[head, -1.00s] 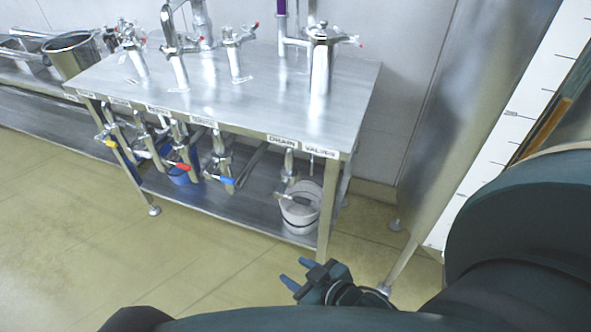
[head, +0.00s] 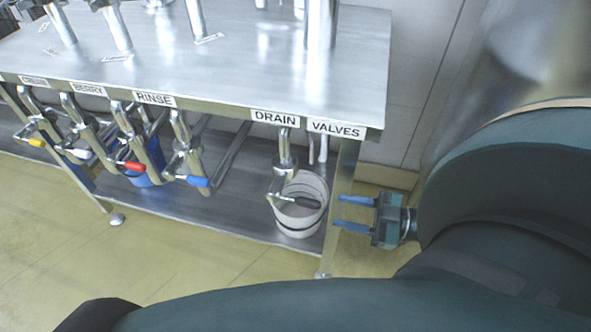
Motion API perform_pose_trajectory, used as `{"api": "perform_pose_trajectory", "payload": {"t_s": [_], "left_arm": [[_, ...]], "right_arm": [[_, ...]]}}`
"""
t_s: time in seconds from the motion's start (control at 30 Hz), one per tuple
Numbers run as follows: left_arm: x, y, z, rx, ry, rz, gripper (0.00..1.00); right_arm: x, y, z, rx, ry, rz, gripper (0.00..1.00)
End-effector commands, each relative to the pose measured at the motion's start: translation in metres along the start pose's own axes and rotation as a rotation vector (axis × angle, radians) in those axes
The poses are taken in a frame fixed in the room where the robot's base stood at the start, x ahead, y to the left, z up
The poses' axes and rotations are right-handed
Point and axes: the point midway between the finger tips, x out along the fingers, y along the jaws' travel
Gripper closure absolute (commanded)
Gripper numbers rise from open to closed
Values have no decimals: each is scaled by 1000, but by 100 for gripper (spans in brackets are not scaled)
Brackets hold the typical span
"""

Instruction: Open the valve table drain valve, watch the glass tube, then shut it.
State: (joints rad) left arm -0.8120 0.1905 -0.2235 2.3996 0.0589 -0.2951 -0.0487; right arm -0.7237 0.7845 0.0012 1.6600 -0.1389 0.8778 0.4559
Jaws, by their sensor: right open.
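The drain valve (head: 284,163) is a metal pipe hanging under the table edge below the label DRAIN. Its dark-gripped lever (head: 307,202) points right, over a white bucket (head: 300,222). The steel valve table (head: 240,75) fills the upper left. My right gripper (head: 338,211) is open and empty, with two blue fingers pointing left. In the picture it is just right of the lever, by the table's front right leg, and apart from the lever. I cannot pick out a glass tube for certain. My left gripper is not in view.
Other valves have yellow (head: 36,142), red (head: 134,166) and blue (head: 197,181) levers, left of the drain valve. A table leg (head: 338,180) stands between my right gripper and the bucket in the picture. A lower shelf (head: 225,205) runs beneath. Tiled floor in front is clear.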

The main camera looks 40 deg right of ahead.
Motion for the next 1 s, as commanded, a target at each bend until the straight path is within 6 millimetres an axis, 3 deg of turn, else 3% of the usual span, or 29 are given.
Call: {"api": "perform_pose_trajectory", "payload": {"t_s": [0.3, 0.5, 0.93, 1.0], "left_arm": [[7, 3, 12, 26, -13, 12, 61], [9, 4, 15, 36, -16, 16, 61], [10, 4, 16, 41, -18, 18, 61], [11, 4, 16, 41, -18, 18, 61]], "right_arm": [[69, 1, 0, -3, 6, 1, 59], [97, 0, 0, -1, 2, 2, 59], [107, 0, 0, 0, 0, 2, 59], [107, 0, 0, 0, 0, 2, 63]]}}
